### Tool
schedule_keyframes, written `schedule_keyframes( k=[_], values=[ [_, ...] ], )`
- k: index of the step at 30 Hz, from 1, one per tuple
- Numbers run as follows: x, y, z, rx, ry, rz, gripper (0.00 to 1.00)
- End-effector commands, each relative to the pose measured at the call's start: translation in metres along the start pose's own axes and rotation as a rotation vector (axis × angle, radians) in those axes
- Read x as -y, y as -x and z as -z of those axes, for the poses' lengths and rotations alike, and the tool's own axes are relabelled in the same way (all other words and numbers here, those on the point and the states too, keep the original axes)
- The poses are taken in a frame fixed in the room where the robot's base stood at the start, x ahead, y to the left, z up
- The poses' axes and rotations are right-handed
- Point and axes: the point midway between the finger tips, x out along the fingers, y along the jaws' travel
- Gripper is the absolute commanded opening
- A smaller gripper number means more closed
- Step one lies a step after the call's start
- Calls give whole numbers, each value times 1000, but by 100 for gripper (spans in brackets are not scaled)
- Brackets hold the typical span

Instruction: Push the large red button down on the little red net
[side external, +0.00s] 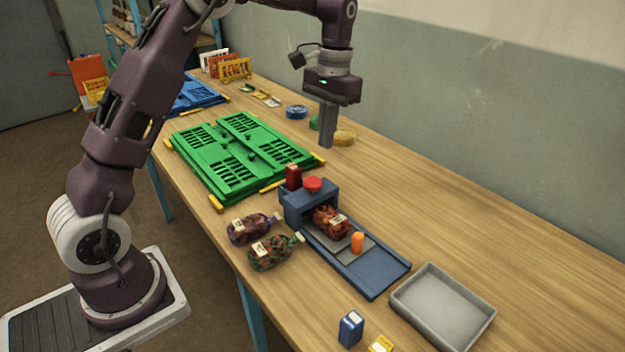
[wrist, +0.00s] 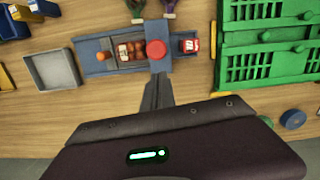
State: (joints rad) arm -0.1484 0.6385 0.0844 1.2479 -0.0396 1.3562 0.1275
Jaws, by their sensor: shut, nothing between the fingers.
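The large red button (side external: 313,184) sits on top of a blue press housing (side external: 296,203); it also shows in the wrist view (wrist: 156,49). A little red net sack (side external: 329,221) with a pale label lies in the press channel, partly under the housing; the wrist view shows it left of the button (wrist: 131,50). My gripper (side external: 326,146) is shut and empty, pointing down above the table, behind and above the press. In the wrist view its fingers (wrist: 158,80) appear just below the button. It is apart from the button.
An orange peg (side external: 357,242) stands on the blue channel (side external: 372,272). A dark red block (side external: 293,177) is beside the button. Two dark net sacks (side external: 268,252) lie left of the press. A grey tray (side external: 443,305) is at front right, green panels (side external: 240,155) behind. The table's right side is clear.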

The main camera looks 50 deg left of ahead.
Motion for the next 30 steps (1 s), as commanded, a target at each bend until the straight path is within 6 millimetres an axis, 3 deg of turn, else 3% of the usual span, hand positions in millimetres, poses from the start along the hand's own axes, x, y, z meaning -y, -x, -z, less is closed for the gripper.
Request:
schedule_keyframes(
  k=[9, 15, 23, 30],
  values=[
    [0, 0, 0, 0, 0, 0, 0],
    [0, 7, -29, -1, 0, 0, 0],
    [0, 6, -32, 1, 0, 0, 0],
    [0, -11, -32, 2, 0, 0, 0]
  ],
)
